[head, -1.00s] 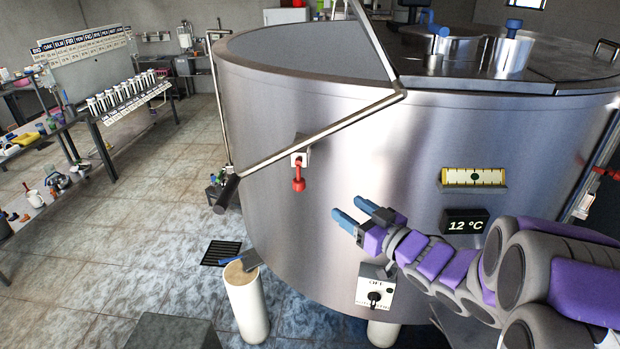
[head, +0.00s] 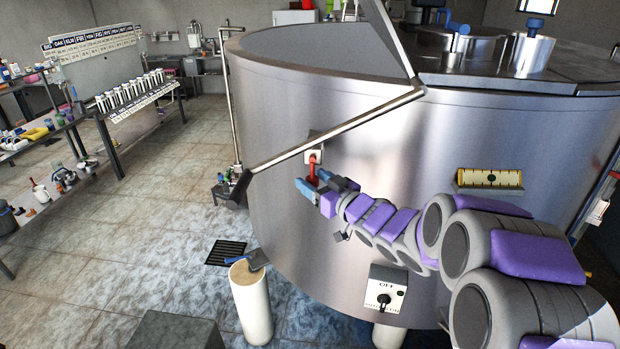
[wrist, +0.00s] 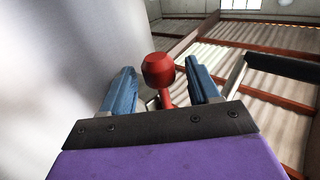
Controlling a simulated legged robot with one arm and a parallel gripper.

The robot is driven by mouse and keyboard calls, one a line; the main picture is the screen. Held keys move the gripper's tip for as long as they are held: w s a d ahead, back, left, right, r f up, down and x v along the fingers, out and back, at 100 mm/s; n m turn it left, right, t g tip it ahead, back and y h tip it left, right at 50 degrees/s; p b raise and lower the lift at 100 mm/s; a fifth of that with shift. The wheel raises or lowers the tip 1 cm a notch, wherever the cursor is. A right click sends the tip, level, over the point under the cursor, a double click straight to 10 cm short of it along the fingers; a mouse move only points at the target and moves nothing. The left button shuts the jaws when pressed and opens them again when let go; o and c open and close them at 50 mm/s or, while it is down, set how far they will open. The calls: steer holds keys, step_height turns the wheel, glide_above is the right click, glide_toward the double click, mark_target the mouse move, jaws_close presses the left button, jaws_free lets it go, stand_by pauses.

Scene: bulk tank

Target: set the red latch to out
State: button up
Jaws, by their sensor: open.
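The red latch (head: 312,168) is mounted on a small pale plate (head: 315,147) on the steel tank wall. It hangs downward from the plate, and its lower end is partly hidden by my gripper. My gripper (head: 316,188) is open, with blue fingertips just below and around the latch's lower end. In the wrist view the red knob (wrist: 158,70) of the latch shows between the two open fingers (wrist: 161,90), with space on both sides.
A control box (head: 385,290) and a yellow gauge (head: 489,180) are on the wall. A white post (head: 251,305) stands below on the floor.

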mark_target(308, 177)
steer(key=shift+w+a+r, duration=0.1)
steer(key=shift+w+a, duration=0.15)
steer(key=shift+w, duration=0.35)
steer(key=shift+w+a, duration=0.25)
steer(key=shift+w, duration=0.3)
steer(key=shift+a, duration=0.85)
steer(key=c, duration=0.5)
steer(key=shift+d, duration=0.15)
jaws_close()
